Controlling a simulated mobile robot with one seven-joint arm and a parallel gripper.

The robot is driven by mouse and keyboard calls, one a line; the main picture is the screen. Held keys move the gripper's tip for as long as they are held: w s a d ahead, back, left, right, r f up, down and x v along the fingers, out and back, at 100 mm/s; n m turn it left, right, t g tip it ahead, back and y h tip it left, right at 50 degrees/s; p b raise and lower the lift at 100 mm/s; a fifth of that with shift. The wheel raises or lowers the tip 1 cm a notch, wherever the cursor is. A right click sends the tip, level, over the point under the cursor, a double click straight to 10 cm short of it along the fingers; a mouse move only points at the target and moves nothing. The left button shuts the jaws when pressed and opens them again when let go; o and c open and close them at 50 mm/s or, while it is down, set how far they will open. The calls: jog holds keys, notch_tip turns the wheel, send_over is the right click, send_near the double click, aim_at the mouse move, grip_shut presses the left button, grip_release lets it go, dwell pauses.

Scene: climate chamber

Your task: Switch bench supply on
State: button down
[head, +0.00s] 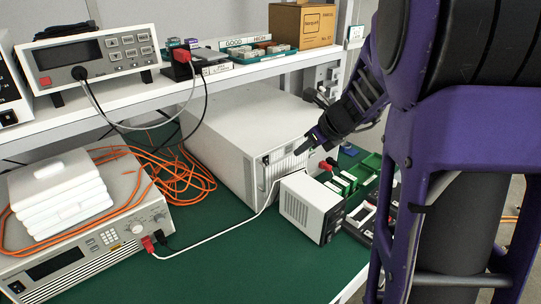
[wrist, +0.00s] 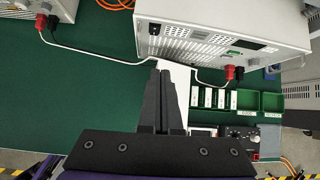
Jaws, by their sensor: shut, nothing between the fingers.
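A large white instrument box (head: 232,132) stands on the green bench mat, with a black switch (head: 266,159) on its front panel. In the wrist view the box (wrist: 225,20) is ahead of my fingers, and its black switch (wrist: 154,29) is at the left of the panel. A second instrument (head: 110,235) with knobs and a dark display is at the lower left. No label tells me which is the bench supply. My gripper (head: 302,149) is shut and empty, in front of the large box's panel. In the wrist view its fingertips (wrist: 167,72) appear below the panel, apparently apart from it.
A small white box (head: 312,206) stands below my gripper. Green trays (head: 371,164) sit to its right. Red and black plugs and a white lead (head: 203,247) run across the mat. Orange cables (head: 188,183) lie left. A shelf (head: 215,78) with instruments hangs above.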

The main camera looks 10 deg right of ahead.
aim_at(267, 162)
jog(key=shift+s+a+f+m, duration=0.3)
jog(key=shift+s+a+f, duration=0.1)
jog(key=shift+f, duration=0.15)
jog(key=shift+f, duration=0.1)
jog(key=w+r+b+x, duration=0.1)
jog(key=x, duration=0.5)
jog(key=a+b+x, duration=0.1)
jog(key=b+x, duration=0.1)
jog(key=x, duration=0.4)
jog(key=shift+w+a, duration=0.3)
jog(key=shift+w, duration=0.25)
jog(key=shift+r, duration=0.15)
